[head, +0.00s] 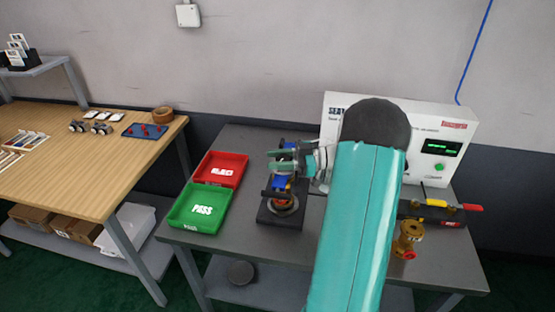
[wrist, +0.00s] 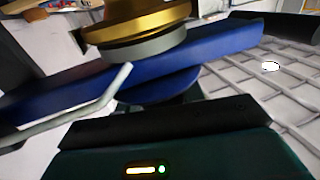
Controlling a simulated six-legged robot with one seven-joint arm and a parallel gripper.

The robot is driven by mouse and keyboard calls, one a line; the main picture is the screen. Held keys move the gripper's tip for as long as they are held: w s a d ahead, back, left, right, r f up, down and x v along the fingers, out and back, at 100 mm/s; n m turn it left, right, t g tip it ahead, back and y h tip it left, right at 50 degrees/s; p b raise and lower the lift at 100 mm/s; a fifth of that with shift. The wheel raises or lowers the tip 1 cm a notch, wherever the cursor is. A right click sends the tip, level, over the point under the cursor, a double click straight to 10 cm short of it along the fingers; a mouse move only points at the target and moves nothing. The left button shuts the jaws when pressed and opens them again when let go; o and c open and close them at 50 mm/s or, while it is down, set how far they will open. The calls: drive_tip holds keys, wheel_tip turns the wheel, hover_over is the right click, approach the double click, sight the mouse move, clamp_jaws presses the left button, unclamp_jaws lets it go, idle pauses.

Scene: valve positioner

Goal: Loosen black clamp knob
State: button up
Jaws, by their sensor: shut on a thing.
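The clamp fixture (head: 281,215) stands on the grey bench, with a dark base, blue parts and a brass-coloured round piece low down. My gripper (head: 283,160) is at the upper part of this fixture, shut on a part of it. The held part is mostly hidden by the gripper, and I cannot make out the black clamp knob clearly. In the wrist view a blue bar (wrist: 221,45) crosses close in front of the gripper. A brass-coloured round piece (wrist: 140,24) with a grey ring sits above the bar. A bent grey rod (wrist: 95,108) is at left.
A red tray (head: 239,158) and a green PASS tray (head: 178,214) lie left of the fixture. A white test box (head: 450,150) stands behind my arm. A brass valve (head: 408,240) and a tool with yellow and red handles (head: 440,204) are at right.

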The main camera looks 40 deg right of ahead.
drive_tip(key=o, duration=1)
drive_tip(key=shift+c, duration=0.2)
drive_tip(key=v, duration=1.4)
drive_tip(key=shift+a, duration=0.1)
